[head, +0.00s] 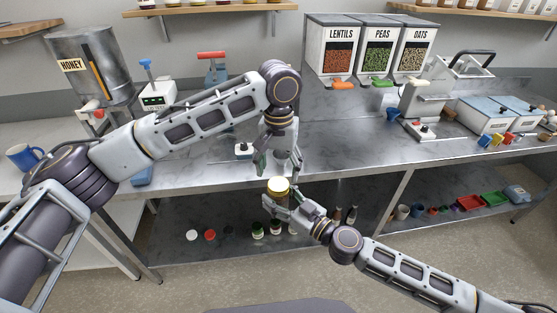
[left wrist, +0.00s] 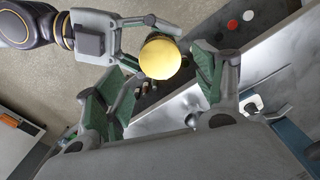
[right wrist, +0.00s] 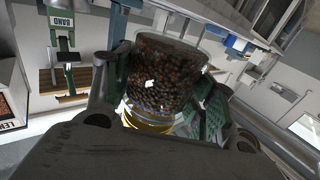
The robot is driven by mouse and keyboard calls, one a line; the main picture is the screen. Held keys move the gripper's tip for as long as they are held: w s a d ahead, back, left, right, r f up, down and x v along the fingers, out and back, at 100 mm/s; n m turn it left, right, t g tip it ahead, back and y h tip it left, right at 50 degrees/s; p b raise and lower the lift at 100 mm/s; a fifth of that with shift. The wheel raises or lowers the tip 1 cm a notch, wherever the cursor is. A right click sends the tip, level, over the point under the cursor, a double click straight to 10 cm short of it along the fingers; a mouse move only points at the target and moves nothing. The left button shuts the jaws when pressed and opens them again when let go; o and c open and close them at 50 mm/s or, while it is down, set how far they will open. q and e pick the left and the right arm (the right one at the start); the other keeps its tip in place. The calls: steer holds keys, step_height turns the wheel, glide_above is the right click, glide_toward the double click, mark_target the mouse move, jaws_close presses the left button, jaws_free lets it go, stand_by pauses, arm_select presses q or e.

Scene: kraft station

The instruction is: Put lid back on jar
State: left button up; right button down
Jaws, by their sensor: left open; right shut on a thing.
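A glass jar of dark beans (right wrist: 165,75) is held between the fingers of my right gripper (head: 283,198), above the floor in front of the counter. A yellow-gold band (right wrist: 148,118) shows at the lower edge of the jar in the right wrist view. I cannot tell how firmly the lid sits on the jar.
The steel counter (head: 335,150) lies behind both grippers, with its front edge close by. The lentils dispenser (head: 333,60) and the honey tank (head: 95,65) stand at the back.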

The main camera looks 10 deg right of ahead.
mark_target(278, 184)
arm_select(q)
steer(key=shift+f, duration=2.4)
steer(key=c, duration=1)
steer(key=shift+m, duration=1.8)
steer(key=shift+c, duration=0.2)
steer(key=m, duration=0.3)
steer(key=shift+m, duration=0.4)
steer(key=m, duration=0.3)
steer(key=shift+m, duration=0.4)
steer(key=m, duration=0.3)
steer(key=shift+m, duration=0.3)
steer(key=o, duration=1.1)
